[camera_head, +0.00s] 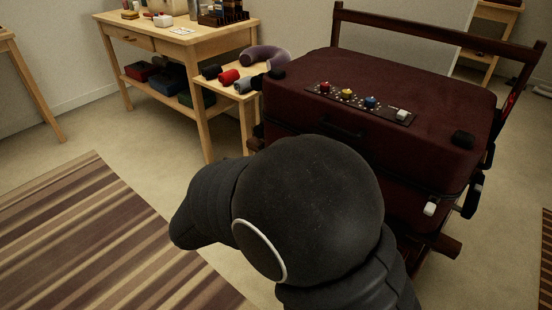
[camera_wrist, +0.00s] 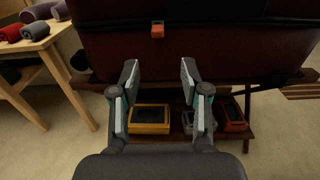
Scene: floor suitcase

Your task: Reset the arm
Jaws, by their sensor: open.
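My gripper (camera_wrist: 158,85) is open and empty in the wrist view. Its two fingers stand apart in front of the lower side of a dark red suitcase (camera_wrist: 110,45). In the head view my dark arm fills the lower middle and hides the gripper. The suitcase (camera_head: 430,95) lies flat on a dark wooden rack there. A black panel with red, yellow and blue knobs and a white switch is on its top. A small orange piece (camera_wrist: 157,30) is on its side in the wrist view.
The rack's lower shelf (camera_wrist: 165,142) holds a yellow box (camera_wrist: 150,119), a grey item and a red item (camera_wrist: 231,118). A small side table (camera_head: 234,98) with rolled cloths stands left of the suitcase. A wooden workbench (camera_head: 165,42) is behind it. Open carpet lies at left.

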